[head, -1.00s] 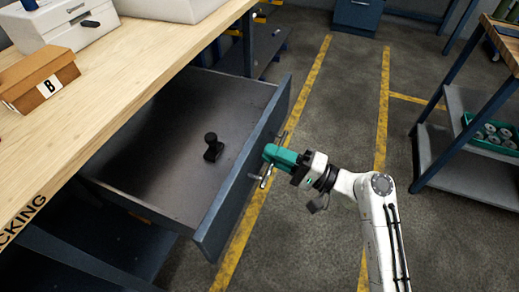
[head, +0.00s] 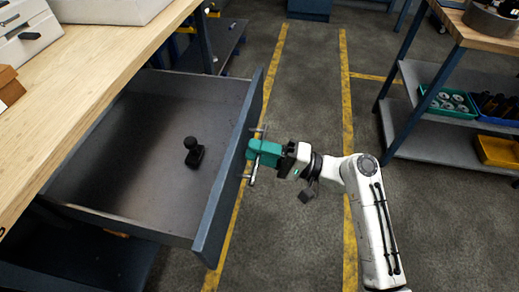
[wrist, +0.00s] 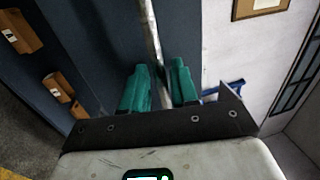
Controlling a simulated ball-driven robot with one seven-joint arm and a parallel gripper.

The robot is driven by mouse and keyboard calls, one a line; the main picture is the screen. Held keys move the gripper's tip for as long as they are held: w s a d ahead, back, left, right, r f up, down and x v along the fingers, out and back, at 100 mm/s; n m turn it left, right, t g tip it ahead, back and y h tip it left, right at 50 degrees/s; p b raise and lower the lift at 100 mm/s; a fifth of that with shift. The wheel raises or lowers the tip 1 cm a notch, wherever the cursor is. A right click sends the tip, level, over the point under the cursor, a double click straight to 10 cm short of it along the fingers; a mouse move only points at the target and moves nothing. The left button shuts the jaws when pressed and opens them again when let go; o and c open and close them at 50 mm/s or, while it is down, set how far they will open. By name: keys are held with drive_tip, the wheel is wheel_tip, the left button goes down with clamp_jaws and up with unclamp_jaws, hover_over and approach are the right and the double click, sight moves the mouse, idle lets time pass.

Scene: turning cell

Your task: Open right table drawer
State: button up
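The right table drawer (head: 150,150) is pulled well out from under the wooden-topped table. Its dark blue front (head: 228,175) faces right in the head view. A metal bar handle (head: 252,170) is fixed to that front. My gripper (head: 255,151) has its green fingers shut around the handle bar. In the wrist view the bar (wrist: 149,30) runs down between the two fingers (wrist: 160,88). The contact point is partly hidden by the fingers. A black object with a round knob (head: 194,152) stands inside the drawer.
The table top (head: 75,90) carries white drawer boxes (head: 25,35) and part of a cardboard box. A shelved bench (head: 440,145) with a green bin (head: 447,103) and a yellow bin (head: 498,151) stands at the right. Floor (head: 305,80) between them is clear.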

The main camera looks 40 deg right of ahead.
drive_tip(key=v, duration=1)
drive_tip(key=shift+s+d, duration=0.25)
drive_tip(key=shift+s, duration=0.05)
drive_tip(key=shift+f, duration=0.1)
drive_tip(key=s+a+f+n+g+h, duration=0.3)
drive_tip(key=s+a+f+n+g, duration=0.1)
drive_tip(key=f+g, duration=0.35)
drive_tip(key=s+a+f+n+g+h, duration=0.35)
drive_tip(key=a+f+g, duration=0.2)
drive_tip(key=f, duration=0.35)
drive_tip(key=s+d+n+g+h, duration=0.2)
drive_tip(key=s+d+n+h, duration=0.1)
drive_tip(key=s+h, duration=0.15)
wheel_tip(320, 180, up, 14)
drive_tip(key=h+p, duration=0.1)
drive_tip(key=p, duration=1.1)
drive_tip(key=shift+d+p, duration=0.3)
drive_tip(key=shift+d, duration=0.1)
